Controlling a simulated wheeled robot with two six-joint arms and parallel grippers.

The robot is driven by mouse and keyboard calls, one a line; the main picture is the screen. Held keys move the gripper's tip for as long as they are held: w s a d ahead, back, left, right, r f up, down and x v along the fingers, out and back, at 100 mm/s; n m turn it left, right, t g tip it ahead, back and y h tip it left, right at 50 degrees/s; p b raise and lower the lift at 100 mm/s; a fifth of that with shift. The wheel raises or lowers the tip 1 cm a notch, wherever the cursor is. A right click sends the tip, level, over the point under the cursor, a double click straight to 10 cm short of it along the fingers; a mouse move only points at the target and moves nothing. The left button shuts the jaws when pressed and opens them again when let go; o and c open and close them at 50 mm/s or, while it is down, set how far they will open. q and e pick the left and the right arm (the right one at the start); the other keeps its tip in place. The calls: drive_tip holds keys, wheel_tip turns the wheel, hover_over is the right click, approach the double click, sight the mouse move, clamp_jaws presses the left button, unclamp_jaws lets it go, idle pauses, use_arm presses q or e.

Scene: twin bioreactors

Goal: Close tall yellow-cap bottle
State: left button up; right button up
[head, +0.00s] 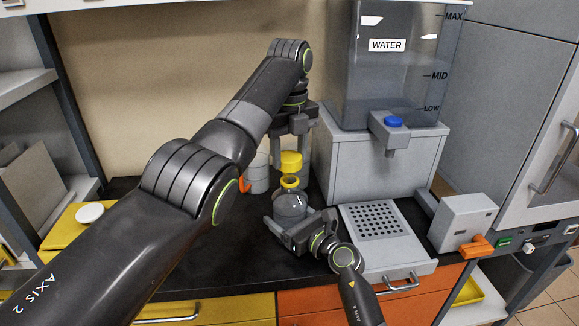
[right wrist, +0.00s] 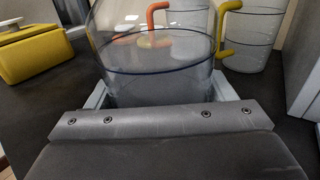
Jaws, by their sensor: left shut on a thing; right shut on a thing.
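The tall bottle (head: 289,208) is clear with a yellow ring at its neck and stands upright on the dark counter. It also fills the upper middle of the right wrist view (right wrist: 155,85), with a liquid line inside. My right gripper (head: 298,228) is shut around the bottle's body from the front. My left gripper (head: 292,152) points down from above and is shut on the yellow cap (head: 291,163). The cap is right over the bottle's neck. The bottle's lower part is hidden by my right gripper.
A beaker with an orange handle (head: 257,178) stands behind the bottle. The water tank (head: 395,75) on its grey stand is to the right, with a perforated tray (head: 380,220) in front. A yellow box with a white knob (right wrist: 28,52) is at left.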

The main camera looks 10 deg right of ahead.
sight(289, 180)
use_arm(q)
drive_tip(key=shift+f, duration=1.25)
drive_tip(key=shift+f, duration=0.85)
drive_tip(key=shift+f, duration=0.55)
use_arm(e)
drive_tip(key=c, duration=0.5)
use_arm(q)
drive_tip(key=m, duration=0.6)
drive_tip(key=shift+m, duration=0.3)
drive_tip(key=o, duration=0.9)
drive_tip(key=shift+o, duration=0.2)
